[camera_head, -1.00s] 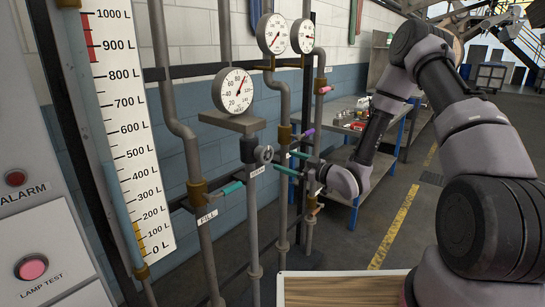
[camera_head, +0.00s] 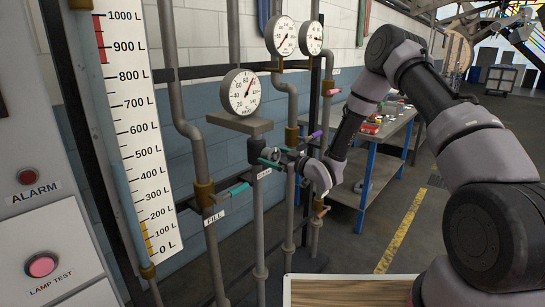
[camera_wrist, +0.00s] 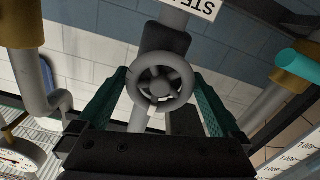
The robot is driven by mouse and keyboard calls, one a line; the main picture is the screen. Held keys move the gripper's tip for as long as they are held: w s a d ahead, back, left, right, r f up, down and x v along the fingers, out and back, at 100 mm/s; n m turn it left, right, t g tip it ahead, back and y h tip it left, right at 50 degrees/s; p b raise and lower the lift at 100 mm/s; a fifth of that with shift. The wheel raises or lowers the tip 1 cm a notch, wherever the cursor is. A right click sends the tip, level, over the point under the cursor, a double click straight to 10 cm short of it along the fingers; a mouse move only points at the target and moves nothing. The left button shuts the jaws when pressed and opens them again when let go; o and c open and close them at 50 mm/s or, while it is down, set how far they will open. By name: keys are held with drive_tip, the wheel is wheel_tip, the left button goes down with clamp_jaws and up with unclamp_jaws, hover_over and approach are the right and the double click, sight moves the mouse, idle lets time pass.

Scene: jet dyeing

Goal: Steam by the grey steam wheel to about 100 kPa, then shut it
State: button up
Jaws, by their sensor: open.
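The grey steam wheel (camera_wrist: 158,84) is a small spoked handwheel on a grey valve body, under a white label partly reading "STE". In the head view the wheel (camera_head: 270,153) is partly covered by the fingers. My gripper (camera_wrist: 160,76) is open, with one teal finger on each side of the wheel. I cannot tell whether they touch it. The head view shows my gripper (camera_head: 273,156) reaching in from the right. A round dial (camera_head: 241,92) stands above and left of the wheel, its red needle pointing up and slightly right; its unit is too small to read.
Two more dials (camera_head: 281,36) (camera_head: 311,38) hang higher up. A teal FILL lever (camera_head: 238,189) sits lower left and a purple lever (camera_head: 314,136) to the right. A litre scale (camera_head: 139,130) and alarm panel (camera_head: 40,220) stand left. A blue-framed bench (camera_head: 372,165) stands behind my arm.

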drive_tip(key=c, duration=1.1)
drive_tip(key=shift+o, duration=0.3)
drive_tip(key=shift+n, duration=0.3)
drive_tip(key=n, duration=0.4)
drive_tip(key=shift+s+n, duration=0.1)
drive_tip(key=shift+n, duration=0.2)
drive_tip(key=n, duration=0.4)
drive_tip(key=shift+f+n, duration=0.15)
drive_tip(key=shift+n, duration=0.15)
drive_tip(key=n, duration=0.4)
drive_tip(key=shift+s+a+f, duration=0.1)
drive_tip(key=n, duration=0.5)
drive_tip(key=shift+f, duration=0.1)
